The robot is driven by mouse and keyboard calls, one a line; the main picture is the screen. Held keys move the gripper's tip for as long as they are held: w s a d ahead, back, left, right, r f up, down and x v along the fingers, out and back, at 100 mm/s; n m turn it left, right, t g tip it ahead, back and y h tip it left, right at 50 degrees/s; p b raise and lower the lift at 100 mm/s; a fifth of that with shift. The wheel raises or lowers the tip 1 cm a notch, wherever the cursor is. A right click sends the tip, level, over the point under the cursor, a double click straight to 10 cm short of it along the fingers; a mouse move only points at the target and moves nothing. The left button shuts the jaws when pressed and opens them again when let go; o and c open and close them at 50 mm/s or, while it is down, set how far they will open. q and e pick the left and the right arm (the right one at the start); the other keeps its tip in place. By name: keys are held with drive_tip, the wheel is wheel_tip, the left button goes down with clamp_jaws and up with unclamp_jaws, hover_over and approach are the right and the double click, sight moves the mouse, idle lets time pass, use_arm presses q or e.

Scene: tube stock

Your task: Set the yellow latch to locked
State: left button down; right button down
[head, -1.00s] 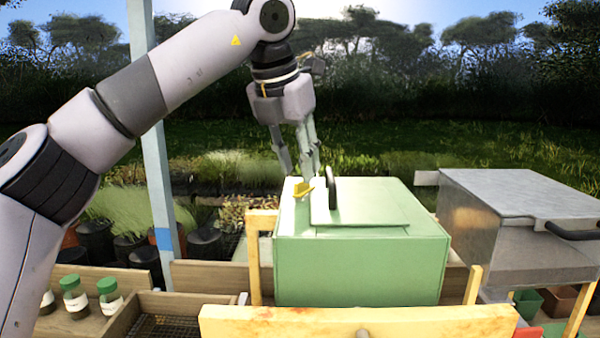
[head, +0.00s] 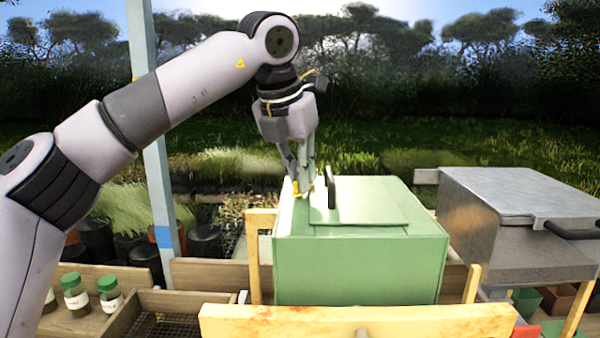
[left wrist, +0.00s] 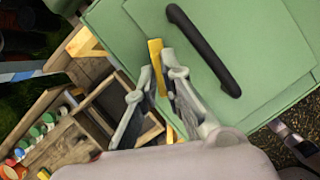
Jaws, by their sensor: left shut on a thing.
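The yellow latch (head: 296,188) sits on top of the green box (head: 360,262), at the left edge of its lid panel. In the left wrist view the latch (left wrist: 155,62) is a short yellow bar between the fingers. My left gripper (head: 304,192) points down from above and is shut on the latch; its fingers (left wrist: 160,75) lie on either side of it. The fingers hide much of the latch in the head view. A black handle (head: 331,186) stands on the lid just right of the gripper. My right gripper is not in view.
A grey metal box (head: 520,215) with a black handle stands to the right. Wooden trays (head: 180,305) and jars with green caps (head: 75,295) are at lower left. A yellow wooden board (head: 355,325) crosses the front. A pale post (head: 155,170) rises at left.

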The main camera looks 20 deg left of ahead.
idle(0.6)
use_arm(q)
drive_tip(key=m+h+p, duration=0.1)
drive_tip(key=m+p, duration=0.1)
drive_tip(key=m, duration=0.1)
drive_tip(key=shift+d+r+m+g+p, duration=0.1)
drive_tip(key=shift+m+g+p, duration=0.2)
drive_tip(key=shift+m, duration=0.1)
drive_tip(key=m+h+p, duration=0.1)
drive_tip(key=m+p, duration=0.1)
drive_tip(key=shift+r+m+g, duration=0.1)
drive_tip(key=shift+m+g, duration=0.2)
drive_tip(key=shift+m, duration=0.1)
drive_tip(key=m+g+h+p, duration=0.1)
drive_tip(key=m+p, duration=0.3)
drive_tip(key=shift+s+d, duration=0.15)
drive_tip(key=shift+m+g+p, duration=0.5)
drive_tip(key=shift+m+p, duration=0.05)
drive_tip(key=shift+m, duration=0.35)
drive_tip(key=shift+f, duration=0.2)
drive_tip(key=c, duration=1.7)
unclamp_jaws()
